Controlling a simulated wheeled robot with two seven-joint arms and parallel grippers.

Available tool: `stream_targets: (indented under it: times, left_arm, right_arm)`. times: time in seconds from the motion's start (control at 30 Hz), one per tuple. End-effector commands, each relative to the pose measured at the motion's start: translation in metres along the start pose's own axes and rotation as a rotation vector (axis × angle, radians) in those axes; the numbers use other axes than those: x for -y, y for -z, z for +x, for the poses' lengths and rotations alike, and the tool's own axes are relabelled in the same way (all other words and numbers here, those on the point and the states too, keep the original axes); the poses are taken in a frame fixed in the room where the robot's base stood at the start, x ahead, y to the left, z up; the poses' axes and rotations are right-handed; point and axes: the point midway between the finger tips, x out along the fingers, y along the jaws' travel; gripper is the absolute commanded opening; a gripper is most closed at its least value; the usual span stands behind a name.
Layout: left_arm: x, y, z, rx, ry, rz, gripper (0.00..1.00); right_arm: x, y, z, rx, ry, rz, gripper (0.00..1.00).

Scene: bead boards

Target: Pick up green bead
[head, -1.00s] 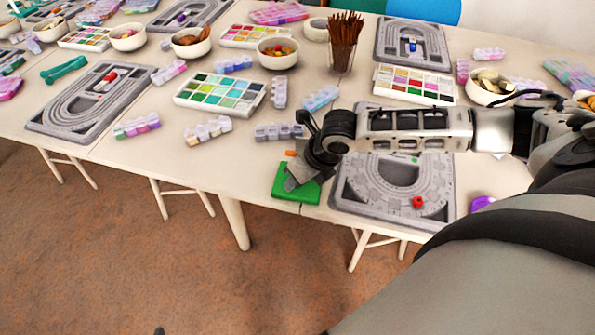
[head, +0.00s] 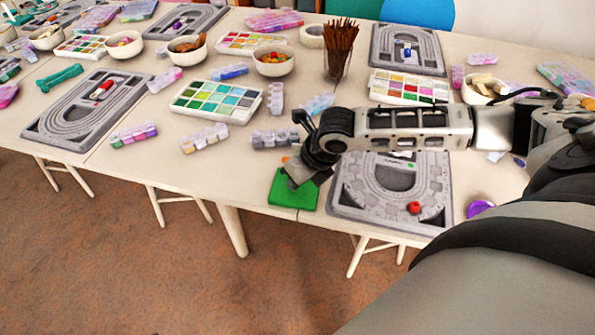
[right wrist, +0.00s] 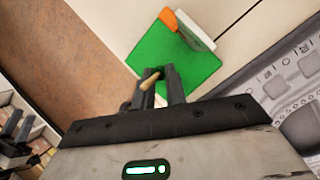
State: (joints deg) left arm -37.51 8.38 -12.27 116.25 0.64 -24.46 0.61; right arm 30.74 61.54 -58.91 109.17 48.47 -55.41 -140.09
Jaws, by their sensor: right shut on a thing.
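My right gripper (head: 293,182) is low over the green mat (head: 290,200) at the front edge of the table. In the right wrist view its fingers (right wrist: 160,82) are shut on a small tan, elongated piece (right wrist: 150,81), above the near part of the mat (right wrist: 160,50). A small green spot (head: 411,153), perhaps the green bead, shows at the upper part of the grey bead board (head: 345,200), partly behind my right arm. It is too small to tell its shape. My left gripper is not in view.
A red bead (head: 414,208) lies on the bead board. A white piece with an orange end (right wrist: 187,28) lies on the mat's far corner. A purple round thing (head: 481,208) stands right of the board.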

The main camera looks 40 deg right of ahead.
Motion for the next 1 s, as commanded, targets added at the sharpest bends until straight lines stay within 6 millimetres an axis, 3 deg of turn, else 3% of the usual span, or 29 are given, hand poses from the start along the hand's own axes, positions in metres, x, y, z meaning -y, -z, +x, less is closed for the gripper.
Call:
stream_targets:
  times: [0.7,1.0]
  left_arm:
    - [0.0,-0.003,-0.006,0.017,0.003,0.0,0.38]
    - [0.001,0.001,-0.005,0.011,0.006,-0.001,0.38]
  right_arm:
    - [-0.014,-0.054,-0.129,0.004,0.001,-0.001,0.0]
    - [-0.017,-0.062,-0.148,0.0,0.0,0.001,0.0]
